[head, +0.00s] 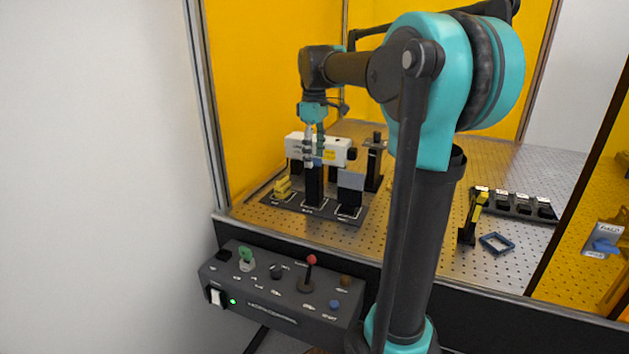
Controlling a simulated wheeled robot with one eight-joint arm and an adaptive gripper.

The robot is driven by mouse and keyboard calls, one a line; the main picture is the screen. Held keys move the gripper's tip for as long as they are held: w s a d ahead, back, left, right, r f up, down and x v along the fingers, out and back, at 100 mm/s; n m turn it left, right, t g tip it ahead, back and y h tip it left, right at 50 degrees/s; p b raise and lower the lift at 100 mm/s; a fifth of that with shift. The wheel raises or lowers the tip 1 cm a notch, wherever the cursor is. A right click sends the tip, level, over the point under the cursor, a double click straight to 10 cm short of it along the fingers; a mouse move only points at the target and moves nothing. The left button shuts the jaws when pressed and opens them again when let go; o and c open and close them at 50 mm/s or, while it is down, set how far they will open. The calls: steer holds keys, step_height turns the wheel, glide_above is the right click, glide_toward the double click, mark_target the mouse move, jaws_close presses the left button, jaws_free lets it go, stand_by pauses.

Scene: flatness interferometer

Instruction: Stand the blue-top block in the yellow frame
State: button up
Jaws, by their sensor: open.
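My gripper (314,158) hangs pointing down at the end of my arm, over the dark base plate at the back left of the bench. Its jaws are open, but they are small in the picture. A dark upright block (313,188) stands directly under it, with a hint of blue at its top between or behind the fingers; I cannot tell whether the fingers touch it. I make out no clear yellow frame.
A yellow stepped piece (283,188) and a grey-topped dark block (350,188) flank the middle block on the base plate (272,207). A white instrument (301,146) is close behind my gripper. A control box (250,300) stands in front. My arm hides the bench middle.

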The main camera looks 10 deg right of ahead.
mark_target(314, 180)
step_height(314, 180, down, 9)
steer(key=shift+r, duration=0.1)
stand_by(0.3)
jaws_close()
stand_by(0.4)
steer(key=shift+r, duration=0.1)
steer(key=shift+r, duration=3)
steer(key=shift+d, duration=0.1)
